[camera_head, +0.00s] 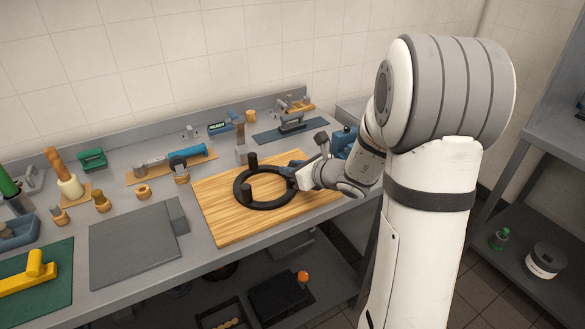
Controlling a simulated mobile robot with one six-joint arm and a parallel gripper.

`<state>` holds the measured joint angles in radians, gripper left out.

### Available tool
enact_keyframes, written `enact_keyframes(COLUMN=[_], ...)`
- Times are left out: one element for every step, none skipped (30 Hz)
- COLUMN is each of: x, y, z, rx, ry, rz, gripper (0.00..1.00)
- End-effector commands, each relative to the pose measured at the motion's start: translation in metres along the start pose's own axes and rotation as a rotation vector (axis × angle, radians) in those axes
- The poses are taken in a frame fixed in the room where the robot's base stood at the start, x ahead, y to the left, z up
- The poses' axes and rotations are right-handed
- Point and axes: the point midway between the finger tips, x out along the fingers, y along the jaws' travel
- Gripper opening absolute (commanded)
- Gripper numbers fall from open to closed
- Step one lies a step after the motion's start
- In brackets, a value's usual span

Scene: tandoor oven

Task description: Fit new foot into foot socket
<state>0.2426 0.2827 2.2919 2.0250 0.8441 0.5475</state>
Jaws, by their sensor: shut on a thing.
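A black ring (264,207) lies flat on a wooden board (225,228) on the bench. My gripper (288,173) reaches in from the right and is at the ring's right side, low over the board. It is shut on a small dark thing, which looks like the new foot. My gripper mostly hides this thing and the socket there. I cannot tell whether the foot is in the socket or above it.
A grey slab (137,248) lies left of the board. Behind are a blue-handled tool on a wooden rest (170,163) and a dark mat (290,133) with a tool. A green mat (38,285) with a yellow tool is at the left. A wall closes off the back.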

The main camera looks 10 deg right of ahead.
Motion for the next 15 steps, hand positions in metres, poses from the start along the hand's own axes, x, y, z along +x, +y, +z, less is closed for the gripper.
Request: enact_keyframes(x=[0.0009, 0.0012, 0.0015, 0.0018, 0.0020, 0.0024, 0.0026, 0.0029, 0.0032, 0.0035, 0.0037, 0.0041, 0.0043, 0.0046, 0.0049], y=[-0.0001, -0.0001, -0.0001, -0.0001, -0.0001, 0.0000, 0.0000, 0.0000, 0.0000, 0.0000, 0.0000, 0.0000, 0.0000, 0.0000, 0.0000], z=[-0.0021, -0.0027, -0.0035, -0.0041, -0.0047, -0.0055, -0.0061, -0.0067, -0.0076, -0.0082, -0.0088, -0.0096, -0.0102, -0.0108, -0.0116], rx=[0.000, 0.000, 0.000, 0.000, 0.000, 0.000, 0.000, 0.000, 0.000, 0.000, 0.000, 0.000, 0.000, 0.000, 0.000], ry=[0.000, 0.000, 0.000, 0.000, 0.000, 0.000, 0.000, 0.000, 0.000, 0.000, 0.000, 0.000, 0.000, 0.000, 0.000], rz=[0.000, 0.000, 0.000, 0.000, 0.000, 0.000, 0.000, 0.000, 0.000, 0.000, 0.000, 0.000, 0.000, 0.000, 0.000], gripper=[0.00, 0.00, 0.00, 0.00, 0.00, 0.00, 0.00, 0.00, 0.00, 0.00, 0.00, 0.00, 0.00, 0.00, 0.00])
